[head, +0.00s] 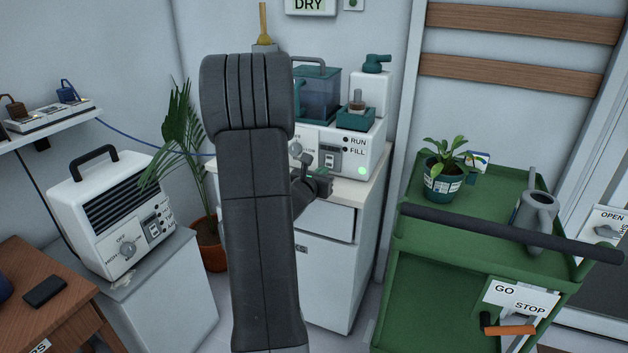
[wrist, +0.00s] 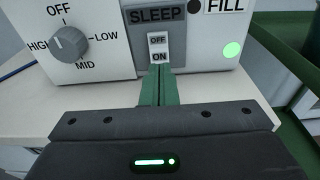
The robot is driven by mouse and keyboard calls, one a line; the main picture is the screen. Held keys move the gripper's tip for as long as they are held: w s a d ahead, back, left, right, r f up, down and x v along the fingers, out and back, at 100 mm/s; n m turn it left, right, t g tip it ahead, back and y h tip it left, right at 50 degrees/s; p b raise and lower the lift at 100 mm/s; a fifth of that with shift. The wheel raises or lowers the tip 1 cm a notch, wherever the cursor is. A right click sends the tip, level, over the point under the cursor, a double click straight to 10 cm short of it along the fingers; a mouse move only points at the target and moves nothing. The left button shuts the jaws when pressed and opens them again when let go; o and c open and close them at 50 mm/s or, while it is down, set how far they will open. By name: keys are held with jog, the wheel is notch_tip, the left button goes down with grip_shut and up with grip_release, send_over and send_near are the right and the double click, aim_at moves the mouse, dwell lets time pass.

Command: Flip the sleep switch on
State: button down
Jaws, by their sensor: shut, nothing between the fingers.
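The sleep switch (wrist: 158,41) is a small white rocker on a grey plate marked SLEEP (wrist: 156,15), with OFF above and ON below. It also shows small in the head view (head: 330,160) on the front of the white machine (head: 375,152). My gripper (wrist: 158,72) is shut and empty, its green fingertips together at the lower edge of the ON half. I cannot tell whether they touch it. Which way the rocker is tilted is not clear. My arm hides part of the machine's left side in the head view.
A dial (wrist: 69,43) with OFF, LOW, MID and HIGH is left of the switch. A green light (wrist: 232,50) is lit at right. The machine stands on a white cabinet (head: 335,265). A green cart (head: 425,240) is at right, a potted palm (head: 208,242) at left.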

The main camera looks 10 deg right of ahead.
aim_at(329, 161)
jog(key=shift+x, duration=1.25)
